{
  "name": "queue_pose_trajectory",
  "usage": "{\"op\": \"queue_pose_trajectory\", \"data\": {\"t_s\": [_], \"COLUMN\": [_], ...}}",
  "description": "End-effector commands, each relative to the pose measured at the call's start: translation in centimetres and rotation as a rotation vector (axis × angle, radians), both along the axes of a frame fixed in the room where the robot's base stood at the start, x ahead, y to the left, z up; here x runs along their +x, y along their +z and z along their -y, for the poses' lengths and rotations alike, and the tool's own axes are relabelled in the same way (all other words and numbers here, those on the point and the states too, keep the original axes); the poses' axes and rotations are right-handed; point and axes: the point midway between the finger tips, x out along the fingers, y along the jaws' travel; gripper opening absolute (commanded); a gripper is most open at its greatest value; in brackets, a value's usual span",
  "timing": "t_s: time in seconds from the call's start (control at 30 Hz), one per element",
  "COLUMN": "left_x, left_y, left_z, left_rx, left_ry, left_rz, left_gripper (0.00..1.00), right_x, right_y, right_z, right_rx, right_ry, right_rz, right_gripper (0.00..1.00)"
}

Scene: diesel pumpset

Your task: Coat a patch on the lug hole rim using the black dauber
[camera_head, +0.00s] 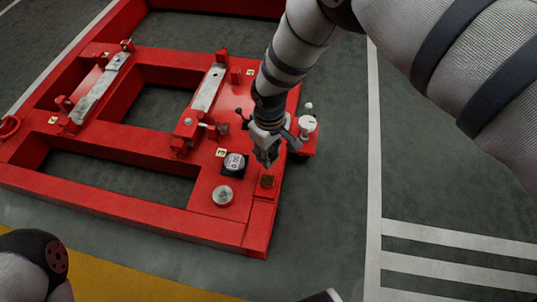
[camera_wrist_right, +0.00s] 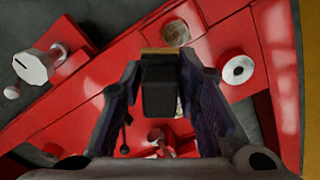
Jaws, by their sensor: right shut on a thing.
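My right gripper (camera_head: 266,160) is over the front right corner of the red frame (camera_head: 175,220). In the right wrist view, its fingers (camera_wrist_right: 160,85) are shut on the black dauber (camera_wrist_right: 158,95), a dark block between the pads. A tan strip (camera_wrist_right: 160,51) shows at the dauber's far end. Beyond it is a round, brownish spot (camera_wrist_right: 176,32) on the red surface, which looks like the lug hole. In the head view, a small brownish patch (camera_head: 267,182) shows just below the fingers; I cannot tell whether it is dauber or lug. Contact cannot be judged. My left gripper is out of view.
Metal strips (camera_head: 208,88) lie farther back. Open grey floor (camera_head: 335,200) is to the right.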

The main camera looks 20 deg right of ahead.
Motion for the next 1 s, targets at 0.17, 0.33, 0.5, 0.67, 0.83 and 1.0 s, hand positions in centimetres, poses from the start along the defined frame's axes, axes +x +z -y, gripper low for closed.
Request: {"op": "queue_pose_trajectory", "data": {"t_s": [0.17,0.33,0.5,0.67,0.83,1.0], "left_x": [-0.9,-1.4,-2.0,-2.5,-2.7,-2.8], "left_y": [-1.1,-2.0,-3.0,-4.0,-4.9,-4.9], "left_z": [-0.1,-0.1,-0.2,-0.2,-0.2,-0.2], "left_rx": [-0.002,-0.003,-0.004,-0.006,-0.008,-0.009], "left_ry": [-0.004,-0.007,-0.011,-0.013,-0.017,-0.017], "left_rz": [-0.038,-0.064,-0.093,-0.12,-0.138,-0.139], "left_gripper": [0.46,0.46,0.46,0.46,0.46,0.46], "right_x": [1.9,3.8,5.6,7.3,8.8,9.1], "right_y": [-0.7,-0.7,-0.7,-0.8,-0.6,-0.2], "right_z": [1.4,2.6,3.8,5.0,6.0,6.2], "right_rx": [0.0,0.001,0.0,0.0,0.0,0.001], "right_ry": [-0.001,-0.001,-0.002,-0.002,0.0,0.001], "right_rz": [-0.004,-0.004,-0.004,-0.005,-0.004,-0.003], "right_gripper": [0.03,0.03,0.03,0.03,0.03,0.03]}}
